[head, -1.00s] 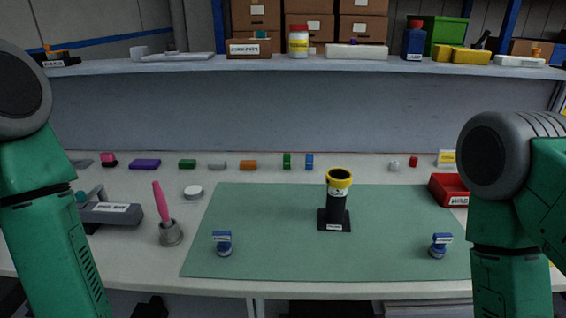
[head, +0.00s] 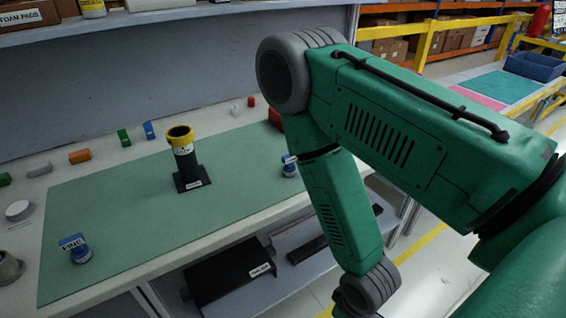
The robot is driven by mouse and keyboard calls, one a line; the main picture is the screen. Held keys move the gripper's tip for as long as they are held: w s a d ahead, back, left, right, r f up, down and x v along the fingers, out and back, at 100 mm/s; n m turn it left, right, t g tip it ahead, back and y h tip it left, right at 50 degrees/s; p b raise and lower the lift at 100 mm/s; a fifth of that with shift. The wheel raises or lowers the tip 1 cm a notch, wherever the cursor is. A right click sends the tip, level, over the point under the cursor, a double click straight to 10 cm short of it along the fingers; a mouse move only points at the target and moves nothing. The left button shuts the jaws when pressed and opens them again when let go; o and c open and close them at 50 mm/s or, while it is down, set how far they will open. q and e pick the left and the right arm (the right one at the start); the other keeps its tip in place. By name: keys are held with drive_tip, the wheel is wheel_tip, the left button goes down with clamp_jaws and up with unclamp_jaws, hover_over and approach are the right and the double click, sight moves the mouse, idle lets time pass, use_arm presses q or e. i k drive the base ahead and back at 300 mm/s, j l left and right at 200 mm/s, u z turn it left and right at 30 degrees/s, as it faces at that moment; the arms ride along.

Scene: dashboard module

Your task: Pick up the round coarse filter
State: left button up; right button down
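Two small round blue pieces with labelled tops stand on the green mat (head: 130,215). One blue piece (head: 76,248) is at the mat's near left. The other blue piece (head: 289,166) is at its right, close beside my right arm. Their labels are too small to read surely, so I cannot tell which is the coarse filter. A black upright tube with a yellow rim (head: 181,137) stands on a square black base between them. My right arm crosses the right half of the head view and runs out at the bottom. Neither gripper shows.
A red bin (head: 275,117) is partly hidden behind my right arm. A black labelled box (head: 231,270) lies on the shelf below. Much of the mat is clear.

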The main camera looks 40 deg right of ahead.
sight(289, 168)
drive_tip(key=j+z, duration=0.1)
drive_tip(key=z, duration=1.1)
drive_tip(key=i+j, duration=0.05)
